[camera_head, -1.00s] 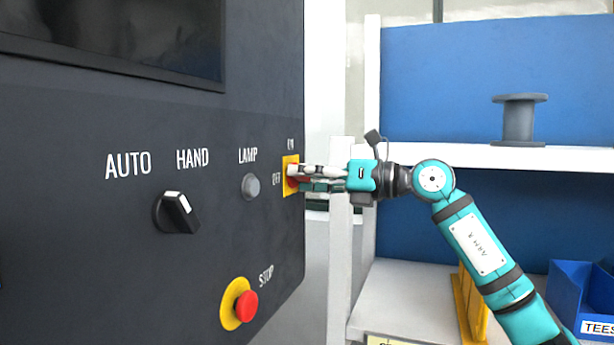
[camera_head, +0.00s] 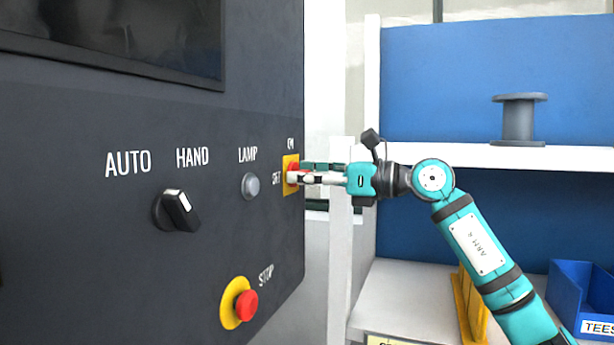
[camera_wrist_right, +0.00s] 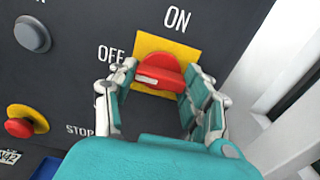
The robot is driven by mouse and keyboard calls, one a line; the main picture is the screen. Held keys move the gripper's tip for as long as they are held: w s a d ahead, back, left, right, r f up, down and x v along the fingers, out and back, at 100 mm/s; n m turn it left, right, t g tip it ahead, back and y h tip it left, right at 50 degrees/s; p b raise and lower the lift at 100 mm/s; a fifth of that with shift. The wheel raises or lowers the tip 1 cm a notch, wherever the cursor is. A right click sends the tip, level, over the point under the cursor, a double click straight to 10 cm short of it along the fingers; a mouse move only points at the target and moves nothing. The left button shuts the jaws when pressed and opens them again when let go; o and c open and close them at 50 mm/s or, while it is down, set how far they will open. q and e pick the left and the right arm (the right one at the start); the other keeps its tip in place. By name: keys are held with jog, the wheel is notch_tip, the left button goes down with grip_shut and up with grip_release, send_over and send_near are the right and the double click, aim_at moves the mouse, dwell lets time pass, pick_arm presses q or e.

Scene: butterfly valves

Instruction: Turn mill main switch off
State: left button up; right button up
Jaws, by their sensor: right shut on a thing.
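The main switch is a red rotary handle (camera_wrist_right: 160,72) on a yellow plate (camera_wrist_right: 165,45), with "ON" printed above and "OFF" to the left. In the wrist view the handle lies roughly crosswise, with a pale mark on its left part, on the "OFF" side. In the head view the yellow plate (camera_head: 287,189) sits at the panel's right edge, the handle mostly covered by fingers. My right gripper (camera_head: 297,176) reaches in from the right and is shut on the handle, one finger on each side; it also shows in the wrist view (camera_wrist_right: 158,82). My left gripper is not in view.
The dark panel (camera_head: 90,240) also carries an AUTO/HAND knob (camera_head: 178,211), a grey lamp button (camera_head: 251,185) and a red STOP button (camera_head: 245,305). Right of it stands a shelf (camera_head: 440,156) with a grey spool (camera_head: 519,118) and a blue bin (camera_head: 578,290).

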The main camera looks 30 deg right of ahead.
jog(key=shift+f, duration=0.1)
jog(key=o, duration=1.2)
jog(key=shift+c, duration=0.2)
jog(key=v, duration=1.2)
